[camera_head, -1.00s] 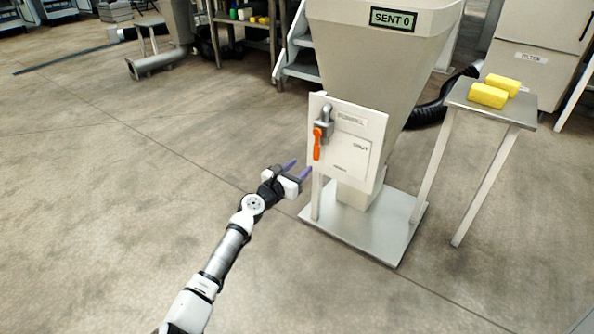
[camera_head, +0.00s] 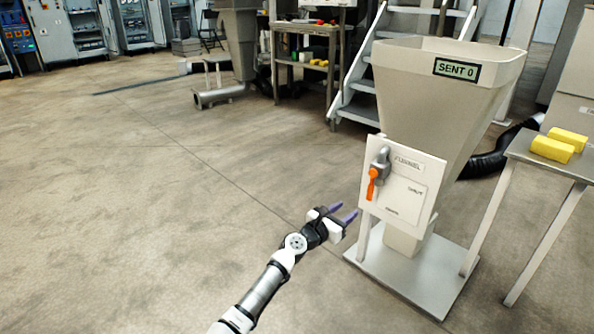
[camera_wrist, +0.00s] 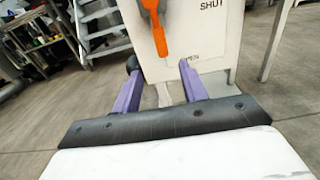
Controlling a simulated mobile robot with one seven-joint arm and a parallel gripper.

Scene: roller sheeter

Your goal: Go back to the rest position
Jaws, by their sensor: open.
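My gripper (camera_head: 344,212) has two purple fingers set apart, with nothing between them. It is in front and to the left of the funnel's white panel, apart from it. In the wrist view my open fingers (camera_wrist: 162,88) point toward the lower part of that panel. The panel (camera_head: 402,190) carries an orange handle (camera_head: 372,184) that hangs down, and the word SHUT is printed on it. The handle also shows in the wrist view (camera_wrist: 158,30) at the top. The grey funnel hopper (camera_head: 440,95) has a display (camera_head: 457,69) reading SENT 0.
The funnel stands on a metal base plate (camera_head: 415,275). A small table (camera_head: 545,160) with two yellow blocks (camera_head: 558,146) is at the right. Stairs (camera_head: 360,85) and a workbench (camera_head: 305,65) stand behind. The floor to the left is open.

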